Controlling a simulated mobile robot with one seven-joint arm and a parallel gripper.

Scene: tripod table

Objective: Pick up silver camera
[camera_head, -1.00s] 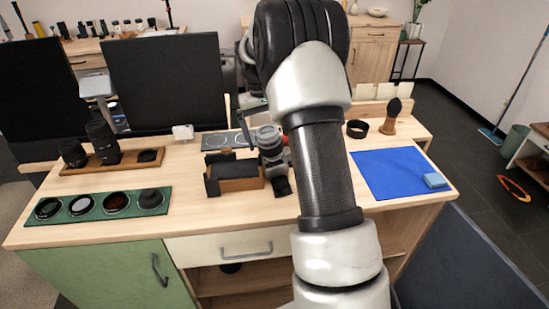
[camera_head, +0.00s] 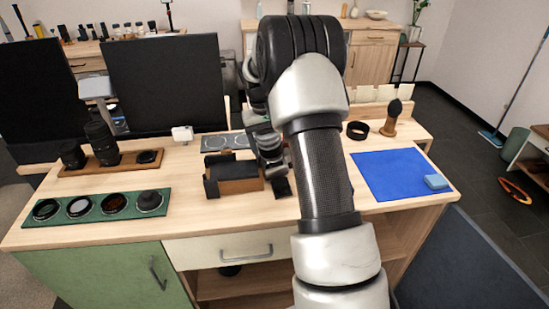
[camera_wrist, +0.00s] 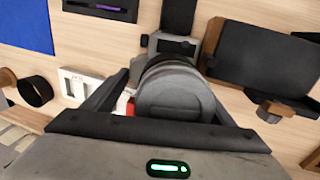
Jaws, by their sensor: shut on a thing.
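The silver camera (camera_wrist: 175,90) is between my gripper's fingers in the wrist view, its rounded grey side facing me. My gripper (camera_wrist: 168,98) is shut on it, with one dark finger on each side. In the head view, my arm and gripper (camera_head: 262,138) hide most of the camera above the middle of the wooden table (camera_head: 200,235). I cannot tell whether the camera is touching the tabletop.
A wooden box with black parts (camera_head: 235,178) stands close beside the gripper. A green lens tray (camera_head: 98,206) and wooden lens tray (camera_head: 112,165) lie left. A blue mat (camera_head: 385,175) with a blue block (camera_head: 437,182) lies right.

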